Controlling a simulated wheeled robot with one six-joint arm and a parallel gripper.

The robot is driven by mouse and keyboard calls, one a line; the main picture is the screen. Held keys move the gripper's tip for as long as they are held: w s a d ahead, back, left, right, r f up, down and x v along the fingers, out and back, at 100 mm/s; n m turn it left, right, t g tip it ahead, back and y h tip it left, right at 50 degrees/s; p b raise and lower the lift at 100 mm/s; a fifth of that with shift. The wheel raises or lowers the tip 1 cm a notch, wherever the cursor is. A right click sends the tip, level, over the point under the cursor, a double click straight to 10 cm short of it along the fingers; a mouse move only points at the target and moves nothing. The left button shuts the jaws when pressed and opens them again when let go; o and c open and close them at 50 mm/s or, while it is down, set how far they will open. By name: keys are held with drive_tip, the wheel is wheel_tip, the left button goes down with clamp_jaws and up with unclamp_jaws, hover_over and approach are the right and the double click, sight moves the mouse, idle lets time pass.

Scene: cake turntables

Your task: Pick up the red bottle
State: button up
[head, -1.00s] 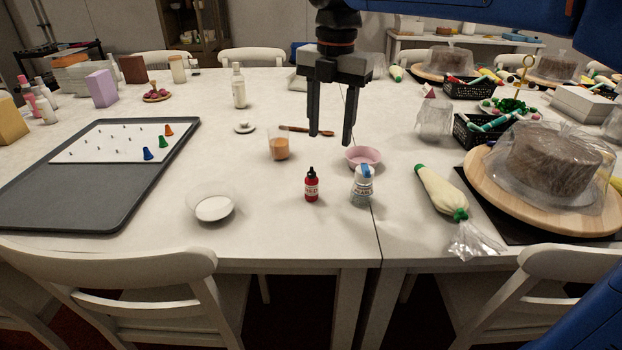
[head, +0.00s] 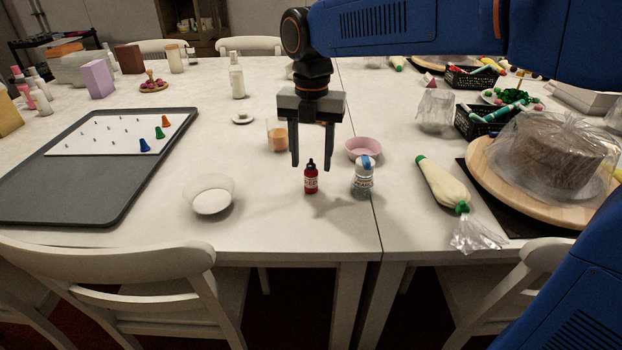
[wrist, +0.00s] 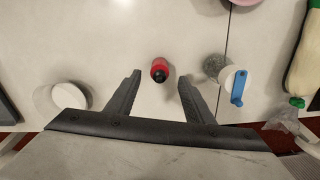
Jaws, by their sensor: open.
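The red bottle (head: 311,179), small with a black nozzle cap and a white label, stands upright on the white table. In the wrist view the red bottle (wrist: 159,69) is seen from above, ahead of and roughly between the fingertips. My gripper (head: 312,167) is open and empty, pointing down above and around the bottle's top in the head view. The gripper (wrist: 160,80) shows both fingers spread apart in the wrist view. I cannot tell whether either finger touches the bottle.
A white bowl (head: 211,195) is at left, an orange-filled cup (head: 278,136) and a pink bowl (head: 363,149) behind. A piping bag (head: 444,185) lies further right. The table in front is clear.

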sight(311, 168)
drive_tip(key=shift+w+f, duration=0.15)
drive_tip(key=shift+f, duration=2.95)
drive_tip(key=shift+c, duration=0.3)
drive_tip(key=c, duration=1.1)
